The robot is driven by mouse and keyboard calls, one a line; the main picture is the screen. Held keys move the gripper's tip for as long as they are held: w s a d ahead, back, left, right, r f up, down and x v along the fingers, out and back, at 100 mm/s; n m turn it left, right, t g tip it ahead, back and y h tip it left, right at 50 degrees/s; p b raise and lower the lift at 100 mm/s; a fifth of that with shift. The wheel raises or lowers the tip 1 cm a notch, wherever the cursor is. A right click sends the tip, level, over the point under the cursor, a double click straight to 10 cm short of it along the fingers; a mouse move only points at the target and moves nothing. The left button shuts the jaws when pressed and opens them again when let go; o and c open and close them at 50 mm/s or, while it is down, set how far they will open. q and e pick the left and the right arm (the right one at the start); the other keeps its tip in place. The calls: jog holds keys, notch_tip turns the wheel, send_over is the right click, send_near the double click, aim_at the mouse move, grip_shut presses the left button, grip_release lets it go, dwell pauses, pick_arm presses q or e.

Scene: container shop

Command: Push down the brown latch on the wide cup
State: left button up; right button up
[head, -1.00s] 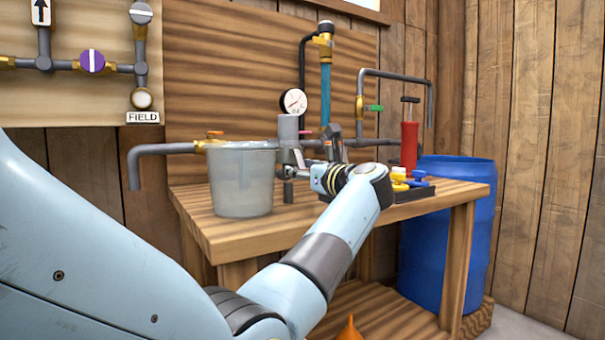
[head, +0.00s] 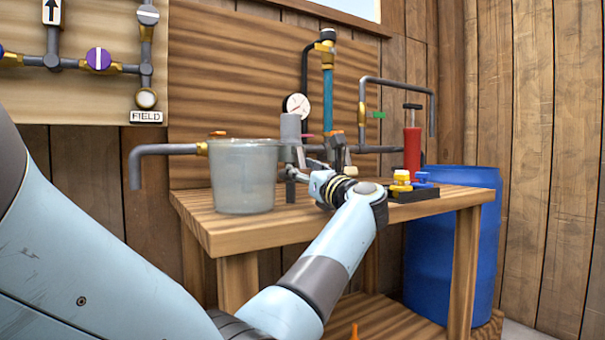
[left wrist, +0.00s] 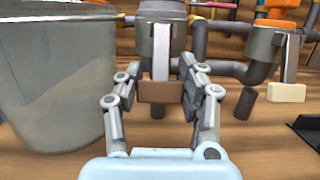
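The wide cup (left wrist: 162,38) is a grey cylinder at the top middle of the left wrist view, and in the head view it is the grey cylinder (head: 290,130) beside the bucket. A light lever hangs from it, ending in the brown latch (left wrist: 160,92). My left gripper (left wrist: 164,68) has its two fingers apart, one on each side of the lever and latch. I cannot tell whether they touch the latch. In the head view the left gripper (head: 298,172) is small and partly hidden by its own wrist. My right gripper is in neither view.
A translucent bucket (head: 243,178) stands close left of the left gripper. Another fitting with a cream latch (left wrist: 287,93) is on the right. A black block with yellow and blue parts (head: 412,193) and a red pump (head: 411,150) stand right on the table. A blue barrel (head: 485,240) stands beyond.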

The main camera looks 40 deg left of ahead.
pick_arm(q)
jog(key=o, duration=0.5)
jog(key=shift+d, duration=0.1)
jog(key=v, duration=1.2)
jog(key=shift+f, duration=0.1)
jog(key=shift+m+t, duration=0.3)
